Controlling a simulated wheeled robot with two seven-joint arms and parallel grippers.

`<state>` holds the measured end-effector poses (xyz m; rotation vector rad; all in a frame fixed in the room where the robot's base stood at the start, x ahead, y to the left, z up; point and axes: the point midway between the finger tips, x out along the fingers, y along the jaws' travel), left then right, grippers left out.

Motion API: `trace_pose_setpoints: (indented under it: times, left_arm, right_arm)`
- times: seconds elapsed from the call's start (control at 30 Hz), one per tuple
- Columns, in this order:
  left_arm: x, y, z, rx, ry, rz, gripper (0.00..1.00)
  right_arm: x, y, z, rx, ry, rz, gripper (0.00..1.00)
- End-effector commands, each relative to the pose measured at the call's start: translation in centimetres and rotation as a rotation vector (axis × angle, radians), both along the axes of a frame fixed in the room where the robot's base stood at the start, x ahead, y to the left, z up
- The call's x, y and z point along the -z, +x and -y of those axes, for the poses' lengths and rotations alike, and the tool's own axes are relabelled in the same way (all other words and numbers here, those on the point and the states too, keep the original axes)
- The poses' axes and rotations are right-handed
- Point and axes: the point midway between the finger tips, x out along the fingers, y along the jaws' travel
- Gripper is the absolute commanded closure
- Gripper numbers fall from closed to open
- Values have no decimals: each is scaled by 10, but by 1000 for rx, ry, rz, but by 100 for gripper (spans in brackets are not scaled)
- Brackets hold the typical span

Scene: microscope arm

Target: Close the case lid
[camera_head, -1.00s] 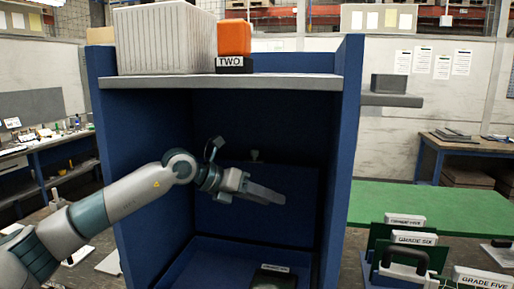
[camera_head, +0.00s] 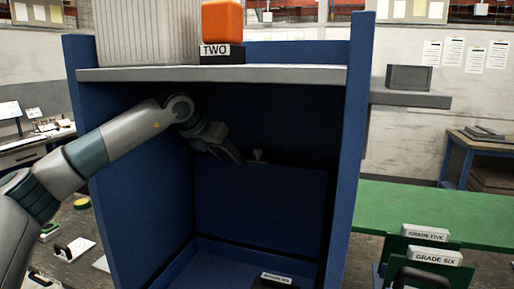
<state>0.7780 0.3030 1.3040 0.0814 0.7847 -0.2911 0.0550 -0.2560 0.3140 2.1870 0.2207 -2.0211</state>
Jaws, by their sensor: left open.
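The case looks like the blue open box inside the cabinet. The case base (camera_head: 215,252) lies low in front, partly cut off by the frame's bottom. My left gripper (camera_head: 238,157) is inside the cabinet near the lid's top edge, left of the tab. It is open with nothing visible in it; whether it touches the lid I cannot tell. My right gripper is out of view.
The blue cabinet's side walls (camera_head: 345,150) and grey top shelf (camera_head: 210,73) enclose my arm. An orange block (camera_head: 222,18) sits above a "TWO" label. A labelled dark item (camera_head: 276,279) lies in the case. A green table (camera_head: 440,210) with grade signs stands right.

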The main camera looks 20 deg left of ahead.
Motion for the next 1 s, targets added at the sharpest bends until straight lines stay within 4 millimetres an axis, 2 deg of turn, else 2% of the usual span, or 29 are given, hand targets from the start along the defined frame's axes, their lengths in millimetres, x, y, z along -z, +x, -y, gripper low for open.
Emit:
trace_pose_setpoints:
  times: [0.13,0.37,1.0]
  left_arm:
    - [-1,2,2,1,0,-1,58]
    - [-3,19,8,2,-1,0,58]
    - [-4,110,39,1,-1,-1,58]
  right_arm:
    - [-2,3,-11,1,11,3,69]
    - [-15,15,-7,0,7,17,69]
    - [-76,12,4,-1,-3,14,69]
